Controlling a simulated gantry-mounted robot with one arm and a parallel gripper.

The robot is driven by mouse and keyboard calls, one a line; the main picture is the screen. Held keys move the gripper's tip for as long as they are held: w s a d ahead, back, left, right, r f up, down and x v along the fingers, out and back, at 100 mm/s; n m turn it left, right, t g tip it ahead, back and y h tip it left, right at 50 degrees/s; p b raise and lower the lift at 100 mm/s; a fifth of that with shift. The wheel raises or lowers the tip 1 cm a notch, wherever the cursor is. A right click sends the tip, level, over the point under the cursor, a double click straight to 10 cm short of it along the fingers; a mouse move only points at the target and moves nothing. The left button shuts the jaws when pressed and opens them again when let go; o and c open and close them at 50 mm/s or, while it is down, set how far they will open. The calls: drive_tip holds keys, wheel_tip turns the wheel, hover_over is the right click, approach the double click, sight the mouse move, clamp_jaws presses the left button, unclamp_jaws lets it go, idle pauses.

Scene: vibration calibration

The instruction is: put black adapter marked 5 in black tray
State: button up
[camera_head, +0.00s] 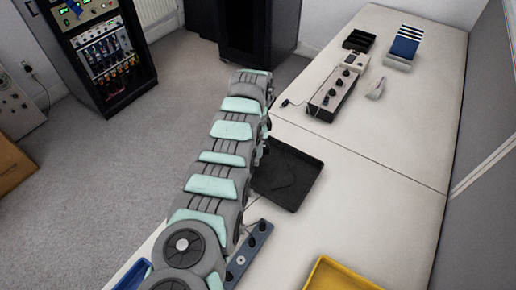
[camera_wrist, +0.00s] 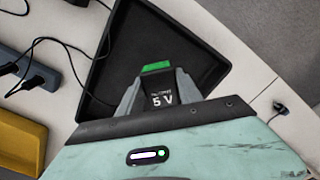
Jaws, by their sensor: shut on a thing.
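In the wrist view my gripper (camera_wrist: 159,92) is shut on the black adapter (camera_wrist: 161,100), which is marked "5 V" and has a green end. The adapter is held over the black tray (camera_wrist: 203,48), and the tray looks empty around it. I cannot tell how high above the tray floor it is. In the head view the black tray (camera_head: 304,181) lies on the white table, partly hidden by my arm. My gripper and the adapter are hidden behind my arm there.
A power strip (camera_head: 248,254) with plugs and cables lies beside the tray. A yellow bin (camera_head: 340,277) stands at the near edge, a blue bin (camera_head: 132,277) at lower left. A grey device (camera_head: 336,94) sits farther along. The table right of the tray is clear.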

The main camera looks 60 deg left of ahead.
drive_tip(key=shift+f+b, duration=2.4)
drive_tip(key=shift+f, duration=0.4)
drive_tip(key=o, duration=1.4)
drive_tip(key=shift+r, duration=0.1)
drive_tip(key=shift+r+p, duration=2.45)
drive_tip(key=shift+p, duration=0.05)
